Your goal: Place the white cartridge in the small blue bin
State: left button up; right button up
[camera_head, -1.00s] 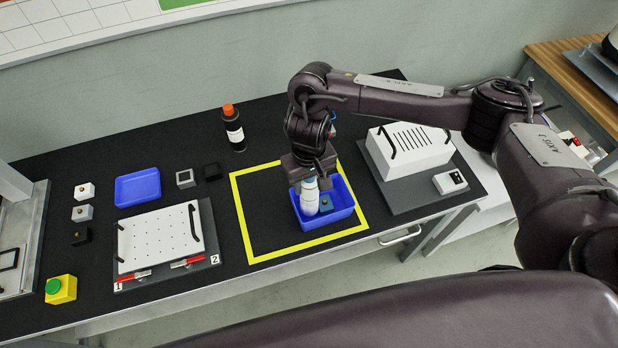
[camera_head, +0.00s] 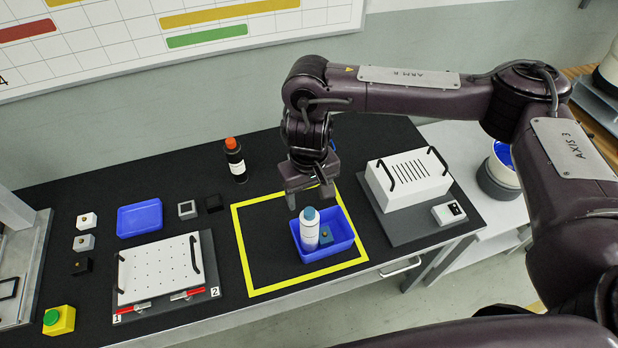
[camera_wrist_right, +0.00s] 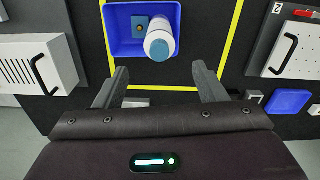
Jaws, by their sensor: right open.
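The white cartridge (camera_head: 309,231) with a blue-grey cap stands in the small blue bin (camera_head: 343,246), at the bin's left side. Both also show in the right wrist view, the cartridge (camera_wrist_right: 160,38) and the bin (camera_wrist_right: 120,48). The bin sits inside the yellow square outline on the black table. My right gripper (camera_head: 310,201) is open and empty, above and behind the bin. In the right wrist view its two fingers (camera_wrist_right: 162,82) are spread and the cartridge lies beyond them, apart from both. My left gripper is in neither view.
A small blue block with a brass knob (camera_head: 330,242) lies in the bin beside the cartridge. A dark bottle with an orange cap (camera_head: 235,160) stands behind the yellow outline (camera_head: 247,262). A white vented box (camera_head: 410,180) is to the right, a perforated white panel (camera_head: 160,268) to the left.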

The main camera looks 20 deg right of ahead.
jog(key=shift+r, duration=2.1)
